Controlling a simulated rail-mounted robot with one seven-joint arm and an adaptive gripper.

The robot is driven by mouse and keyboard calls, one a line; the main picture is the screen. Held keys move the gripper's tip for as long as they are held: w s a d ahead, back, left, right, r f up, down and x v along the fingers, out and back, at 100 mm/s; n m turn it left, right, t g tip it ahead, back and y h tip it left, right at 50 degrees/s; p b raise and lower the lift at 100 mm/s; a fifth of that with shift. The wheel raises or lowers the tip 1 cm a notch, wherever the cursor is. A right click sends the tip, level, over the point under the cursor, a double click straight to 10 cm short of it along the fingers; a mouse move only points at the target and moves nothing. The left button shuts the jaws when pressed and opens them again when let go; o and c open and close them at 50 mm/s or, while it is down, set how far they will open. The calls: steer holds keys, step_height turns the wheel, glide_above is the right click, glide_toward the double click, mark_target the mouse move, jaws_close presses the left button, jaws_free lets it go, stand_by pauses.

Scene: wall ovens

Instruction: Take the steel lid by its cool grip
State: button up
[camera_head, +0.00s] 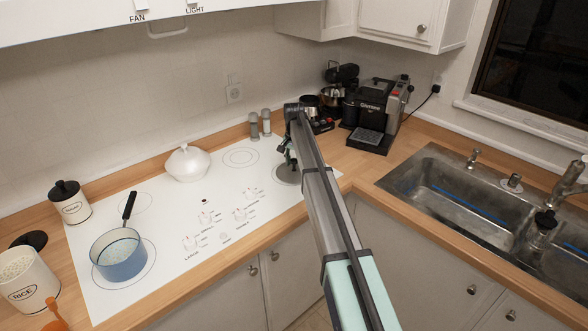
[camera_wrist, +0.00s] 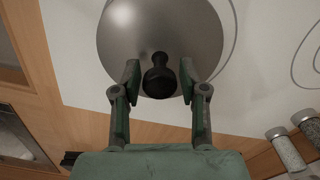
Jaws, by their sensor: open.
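The steel lid (camera_wrist: 160,28) is a round grey metal disc with a black knob grip (camera_wrist: 159,78), seen from above in the wrist view. In the head view the lid (camera_head: 287,177) lies at the right end of the white cooktop, partly hidden by my arm. My gripper (camera_wrist: 160,73) is open, with one finger on each side of the knob and a gap on both sides. Whether the fingertips are level with the knob in height is hard to tell. In the head view my gripper (camera_head: 287,156) is just above the lid.
A white lidded pot (camera_head: 187,163) and a blue saucepan (camera_head: 120,257) stand on the cooktop (camera_head: 175,215). Two shakers (camera_head: 260,125) stand behind the lid. A coffee machine (camera_head: 375,115) is at the back right, with the sink (camera_head: 470,195) further right.

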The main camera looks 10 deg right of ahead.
steer(key=shift+f, duration=0.8)
jaws_close()
steer(key=shift+r, duration=0.1)
